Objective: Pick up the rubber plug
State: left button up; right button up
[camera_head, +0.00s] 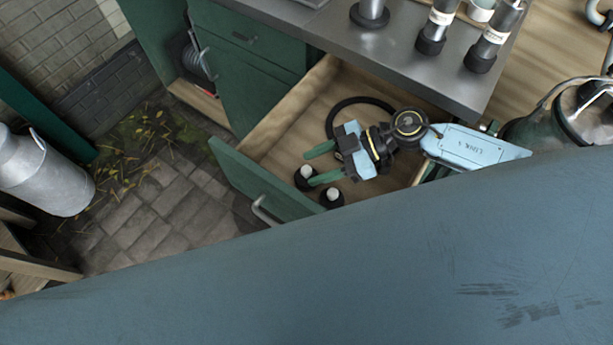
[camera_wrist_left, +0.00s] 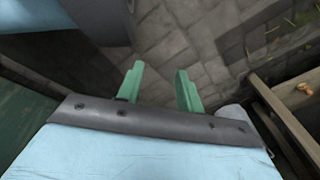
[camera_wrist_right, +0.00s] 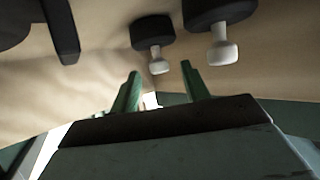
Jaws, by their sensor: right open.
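Two black plugs with white knobs lie in the open drawer (camera_head: 284,134), a farther-left one (camera_head: 303,183) and a nearer one (camera_head: 331,201). The right wrist view shows both, one (camera_wrist_right: 152,30) above the gap between my fingers and one (camera_wrist_right: 215,13) to the right. Which one is the rubber plug I cannot tell. My right gripper (camera_head: 310,168) is open and empty, over the drawer close to the plugs; its fingers also show in the right wrist view (camera_wrist_right: 160,70). My left gripper (camera_wrist_left: 160,70) is open and empty, above the stone floor, outside the head view.
A black ring (camera_head: 338,108) lies in the drawer behind my right gripper. The metal worktop (camera_head: 400,55) with several dark-footed cylinders (camera_head: 489,45) overhangs the drawer's back. The drawer front (camera_head: 250,180) bounds the near left. A milk churn (camera_head: 45,175) stands far left.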

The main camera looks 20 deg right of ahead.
jog(key=shift+x, duration=1.5)
jog(key=shift+c, duration=0.5)
grip_shut()
